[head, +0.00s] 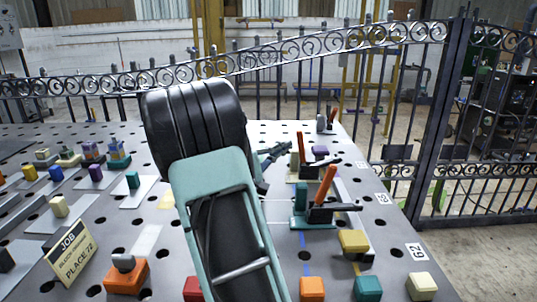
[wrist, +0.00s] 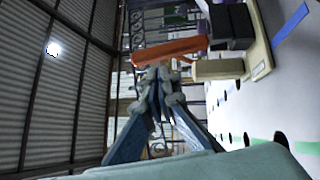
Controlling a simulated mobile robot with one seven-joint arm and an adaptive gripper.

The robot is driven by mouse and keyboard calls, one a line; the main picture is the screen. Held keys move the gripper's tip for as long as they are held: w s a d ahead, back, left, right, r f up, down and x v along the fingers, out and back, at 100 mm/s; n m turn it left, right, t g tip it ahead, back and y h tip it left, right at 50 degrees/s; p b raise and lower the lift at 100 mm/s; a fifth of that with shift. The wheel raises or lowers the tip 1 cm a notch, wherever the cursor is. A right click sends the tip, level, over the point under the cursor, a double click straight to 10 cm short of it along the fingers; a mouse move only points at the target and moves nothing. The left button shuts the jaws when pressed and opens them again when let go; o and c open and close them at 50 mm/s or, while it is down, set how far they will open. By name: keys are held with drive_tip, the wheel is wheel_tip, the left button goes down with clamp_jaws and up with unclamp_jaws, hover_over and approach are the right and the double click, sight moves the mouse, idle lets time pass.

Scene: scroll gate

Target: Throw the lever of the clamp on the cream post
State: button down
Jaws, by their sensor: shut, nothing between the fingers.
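The clamp with the cream post stands beyond the teal one in the head view; its orange lever (head: 300,146) points up. In the wrist view, turned sideways, the orange lever (wrist: 172,51), cream post (wrist: 220,69), black clamp body (wrist: 230,25) and cream base (wrist: 259,50) show close up. My gripper (head: 285,147) is shut and empty. In the wrist view its fingertips (wrist: 158,75) are together beside the lever, close to its side. I cannot tell whether they touch it.
A teal clamp (head: 299,205) with a tilted orange lever (head: 326,184) stands nearer. A farther clamp (head: 328,123) stands near the table's back edge. A purple block (head: 320,152) is beside the cream-post clamp. Colored blocks line the front; a scroll gate (head: 290,50) stands behind the table.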

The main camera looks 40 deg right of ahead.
sight(301, 147)
drive_tip(key=shift+s+d, duration=0.35)
drive_tip(key=shift+d, duration=0.1)
drive_tip(key=shift+r, duration=0.1)
drive_tip(key=s+d+m+y, duration=0.1)
drive_tip(key=s+d+r+m+y+b, duration=0.1)
drive_tip(key=s+d+m+y+b, duration=0.1)
drive_tip(key=shift+d+r+m+y, duration=0.2)
drive_tip(key=shift+r+m+y, duration=0.05)
drive_tip(key=shift+m+y, duration=0.15)
idle(0.4)
